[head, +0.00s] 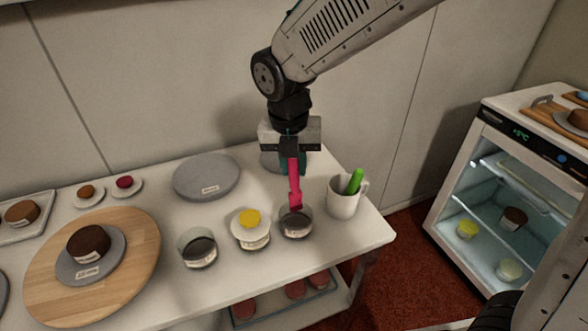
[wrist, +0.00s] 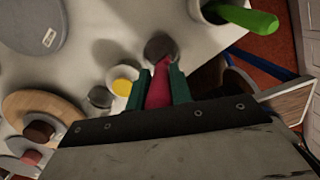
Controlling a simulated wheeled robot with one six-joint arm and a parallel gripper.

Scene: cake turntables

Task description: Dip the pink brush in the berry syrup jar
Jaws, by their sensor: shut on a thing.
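My gripper (head: 292,168) is shut on the pink brush (head: 294,190), which points down. The brush's lower end is at the mouth of the rightmost glass jar (head: 297,228), which has dark contents. I cannot tell whether the bristles touch what is inside. In the wrist view the pink brush (wrist: 158,88) sits between the green fingers, its tip overlapping the dark round jar (wrist: 160,47). A yellow-topped jar (head: 250,235) and another jar with dark contents (head: 197,252) stand to the left. The labels are too small to read, so I cannot tell which jar holds berry syrup.
A white mug (head: 342,204) holding a green-handled tool (head: 355,181) stands close right of the jar. A grey disc (head: 206,178) lies behind the jars. A wooden board (head: 140,245) with a brown cake (head: 88,243) is at left. A lit cooler (head: 470,200) stands right, beyond the table edge.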

